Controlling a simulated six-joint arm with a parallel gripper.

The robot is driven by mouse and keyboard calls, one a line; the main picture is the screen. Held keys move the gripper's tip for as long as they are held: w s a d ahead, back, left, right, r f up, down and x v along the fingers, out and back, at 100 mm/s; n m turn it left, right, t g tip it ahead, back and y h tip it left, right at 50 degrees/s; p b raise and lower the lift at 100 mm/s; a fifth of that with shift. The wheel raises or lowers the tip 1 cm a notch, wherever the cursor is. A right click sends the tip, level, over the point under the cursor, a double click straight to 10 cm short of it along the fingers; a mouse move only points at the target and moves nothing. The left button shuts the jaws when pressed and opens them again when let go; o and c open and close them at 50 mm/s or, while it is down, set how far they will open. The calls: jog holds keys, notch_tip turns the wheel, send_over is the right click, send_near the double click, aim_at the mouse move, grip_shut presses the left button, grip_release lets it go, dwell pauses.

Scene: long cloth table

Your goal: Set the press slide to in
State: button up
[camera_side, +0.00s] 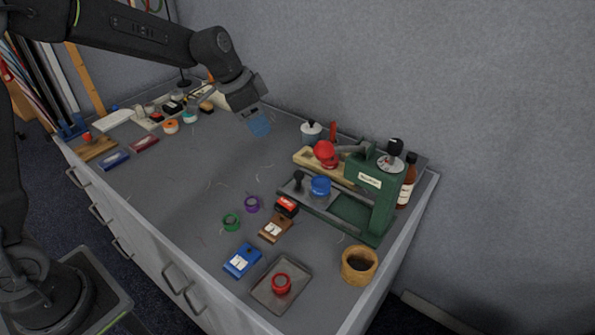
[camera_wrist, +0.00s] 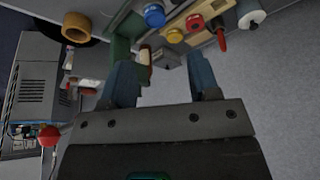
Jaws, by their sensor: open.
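The green press (camera_side: 370,205) stands at the right end of the table, and part of it shows in the wrist view (camera_wrist: 121,48). Its slide (camera_side: 308,193) is a grey plate with a black knob (camera_side: 298,177). It sticks out to the left of the press frame and carries a round blue piece (camera_side: 320,184). The blue piece also shows at the top of the wrist view (camera_wrist: 154,15). My gripper (camera_side: 259,125) is open and empty, in the air above the table, left of the press and apart from it. Its two blue fingers are spread in the wrist view (camera_wrist: 162,78).
A brown bottle (camera_side: 407,184) stands behind the press. A wooden cup (camera_side: 359,265) and a tray (camera_side: 267,294) are in front. The table's middle is mostly clear.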

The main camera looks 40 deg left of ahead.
jog(key=m, duration=0.2)
send_near(298, 173)
jog(key=shift+h, duration=0.3)
jog(key=x, duration=0.9)
jog(key=shift+w+a+f, duration=0.1)
jog(key=shift+a+f, duration=0.05)
jog(key=shift+c, duration=0.5)
grip_shut()
